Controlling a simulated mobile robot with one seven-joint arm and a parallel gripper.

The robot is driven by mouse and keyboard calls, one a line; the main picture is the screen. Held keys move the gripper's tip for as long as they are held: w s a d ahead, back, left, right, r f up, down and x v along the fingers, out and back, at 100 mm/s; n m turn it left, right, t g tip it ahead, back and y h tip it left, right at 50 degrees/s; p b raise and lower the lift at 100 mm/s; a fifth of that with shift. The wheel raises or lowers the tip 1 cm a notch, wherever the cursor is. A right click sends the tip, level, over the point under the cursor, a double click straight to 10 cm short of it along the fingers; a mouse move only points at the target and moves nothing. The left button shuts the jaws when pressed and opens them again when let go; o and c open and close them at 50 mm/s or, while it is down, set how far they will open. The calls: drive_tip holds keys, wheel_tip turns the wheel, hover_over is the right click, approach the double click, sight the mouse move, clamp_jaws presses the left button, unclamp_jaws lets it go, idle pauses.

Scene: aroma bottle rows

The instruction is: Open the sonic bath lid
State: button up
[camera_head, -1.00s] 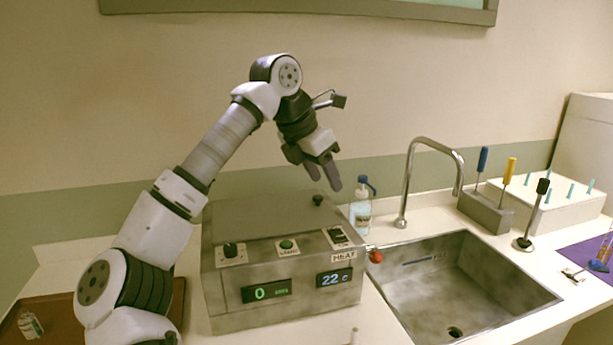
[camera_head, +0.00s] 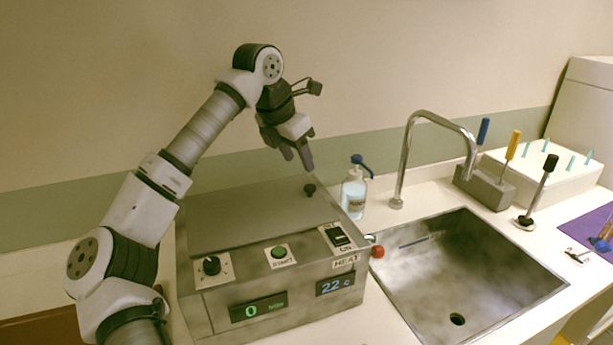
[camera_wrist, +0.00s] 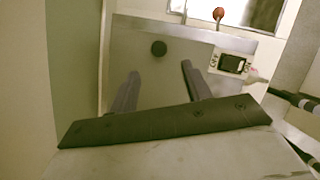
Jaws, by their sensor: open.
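The sonic bath (camera_head: 270,268) is a grey metal box with a dial, a green start button, a heat switch and two displays, reading 0 and 22 c. Its flat lid (camera_head: 245,212) looks shut, with a small black knob (camera_head: 310,189) at the right end. The knob also shows in the wrist view (camera_wrist: 158,48), just beyond and between my fingertips. My gripper (camera_head: 297,160) is open and empty, pointing down above the lid near the knob, apart from it.
A sink (camera_head: 470,270) with a tall faucet (camera_head: 405,150) lies to the right. A wash bottle with a blue cap (camera_head: 353,193) stands close behind the bath's right end. A red knob (camera_head: 377,252) sits by the bath's right side. Screwdrivers in a grey block (camera_head: 484,189) stand behind the sink.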

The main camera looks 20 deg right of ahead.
sight(310, 186)
drive_tip(key=p+x, duration=0.2)
drive_tip(key=x, duration=0.6)
drive_tip(key=shift+w+d+f, duration=0.15)
clamp_jaws()
